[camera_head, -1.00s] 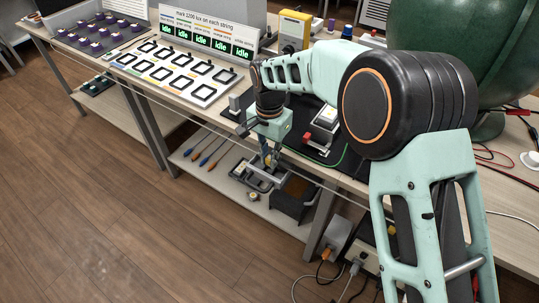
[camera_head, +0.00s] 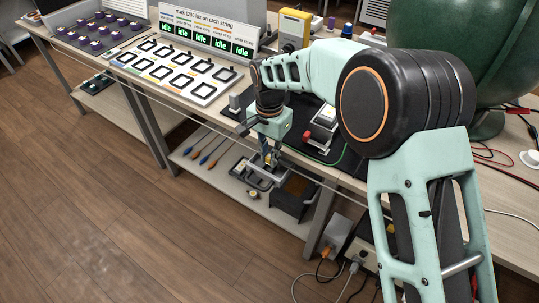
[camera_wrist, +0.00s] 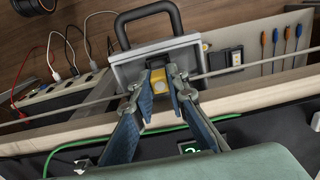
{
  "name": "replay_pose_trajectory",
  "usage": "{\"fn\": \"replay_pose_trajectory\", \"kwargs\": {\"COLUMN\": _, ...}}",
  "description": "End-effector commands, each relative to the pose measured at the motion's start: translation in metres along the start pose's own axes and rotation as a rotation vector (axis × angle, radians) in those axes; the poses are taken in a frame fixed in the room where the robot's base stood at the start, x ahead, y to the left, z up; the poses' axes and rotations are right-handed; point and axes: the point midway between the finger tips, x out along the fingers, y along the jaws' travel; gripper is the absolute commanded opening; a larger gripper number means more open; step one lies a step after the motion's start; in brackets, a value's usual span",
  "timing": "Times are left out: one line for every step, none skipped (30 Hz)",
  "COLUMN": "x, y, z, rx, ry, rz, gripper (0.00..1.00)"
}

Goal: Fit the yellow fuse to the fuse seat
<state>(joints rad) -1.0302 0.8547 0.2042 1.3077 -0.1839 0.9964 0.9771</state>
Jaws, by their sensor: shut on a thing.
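My gripper (camera_wrist: 160,88) is shut on the yellow fuse (camera_wrist: 159,76), which shows between the two blue-padded fingertips in the wrist view. In the head view my gripper (camera_head: 268,156) points down just in front of the table's front edge, and the fuse there is too small to make out well. Behind the fuse in the wrist view is a grey case (camera_wrist: 128,74) with a black handle. I cannot tell whether the fuse touches it. I cannot clearly pick out the fuse seat in either view.
A lower shelf (camera_head: 222,178) holds several screwdrivers (camera_head: 205,150) and a dark open box (camera_head: 291,198). A cable runs along the table front. On the table stand a panel of square frames (camera_head: 175,72), idle displays (camera_head: 202,38) and a device with a red part (camera_head: 308,137).

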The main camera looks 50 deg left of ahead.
Motion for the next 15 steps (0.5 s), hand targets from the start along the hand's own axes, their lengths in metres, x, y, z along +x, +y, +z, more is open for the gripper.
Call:
{"fn": "replay_pose_trajectory", "kwargs": {"x": 0.003, "y": 0.0, "z": 0.0, "rx": 0.0, "ry": 0.0, "rz": 0.0, "gripper": 0.0}}
{"fn": "replay_pose_trajectory", "kwargs": {"x": 0.004, "y": 0.0, "z": 0.0, "rx": 0.0, "ry": 0.0, "rz": 0.001, "gripper": 0.0}}
{"fn": "replay_pose_trajectory", "kwargs": {"x": 0.005, "y": 0.0, "z": 0.0, "rx": 0.0, "ry": 0.0, "rz": 0.001, "gripper": 0.0}}
{"fn": "replay_pose_trajectory", "kwargs": {"x": 0.006, "y": 0.0, "z": 0.0, "rx": 0.0, "ry": 0.0, "rz": 0.001, "gripper": 0.0}}
{"fn": "replay_pose_trajectory", "kwargs": {"x": 0.007, "y": 0.0, "z": 0.0, "rx": 0.0, "ry": -0.001, "rz": 0.001, "gripper": 0.0}}
{"fn": "replay_pose_trajectory", "kwargs": {"x": 0.009, "y": 0.0, "z": 0.0, "rx": 0.0, "ry": -0.001, "rz": 0.001, "gripper": 0.0}}
{"fn": "replay_pose_trajectory", "kwargs": {"x": 0.01, "y": 0.0, "z": 0.0, "rx": 0.0, "ry": -0.001, "rz": 0.001, "gripper": 0.0}}
{"fn": "replay_pose_trajectory", "kwargs": {"x": 0.011, "y": 0.0, "z": 0.0, "rx": 0.0, "ry": -0.001, "rz": 0.001, "gripper": 0.0}}
{"fn": "replay_pose_trajectory", "kwargs": {"x": 0.012, "y": 0.0, "z": 0.0, "rx": 0.0, "ry": -0.001, "rz": 0.001, "gripper": 0.0}}
{"fn": "replay_pose_trajectory", "kwargs": {"x": 0.013, "y": 0.0, "z": 0.0, "rx": 0.0, "ry": -0.001, "rz": 0.001, "gripper": 0.0}}
{"fn": "replay_pose_trajectory", "kwargs": {"x": 0.014, "y": 0.0, "z": 0.0, "rx": 0.0, "ry": -0.001, "rz": 0.001, "gripper": 0.0}}
{"fn": "replay_pose_trajectory", "kwargs": {"x": 0.016, "y": 0.0, "z": 0.0, "rx": 0.0, "ry": -0.001, "rz": 0.001, "gripper": 0.0}}
{"fn": "replay_pose_trajectory", "kwargs": {"x": 0.017, "y": 0.0, "z": 0.0, "rx": 0.0, "ry": -0.001, "rz": 0.001, "gripper": 0.0}}
{"fn": "replay_pose_trajectory", "kwargs": {"x": 0.018, "y": 0.0, "z": 0.0, "rx": 0.0, "ry": -0.001, "rz": 0.001, "gripper": 0.0}}
{"fn": "replay_pose_trajectory", "kwargs": {"x": 0.019, "y": 0.0, "z": 0.0, "rx": 0.0, "ry": -0.001, "rz": 0.0, "gripper": 0.0}}
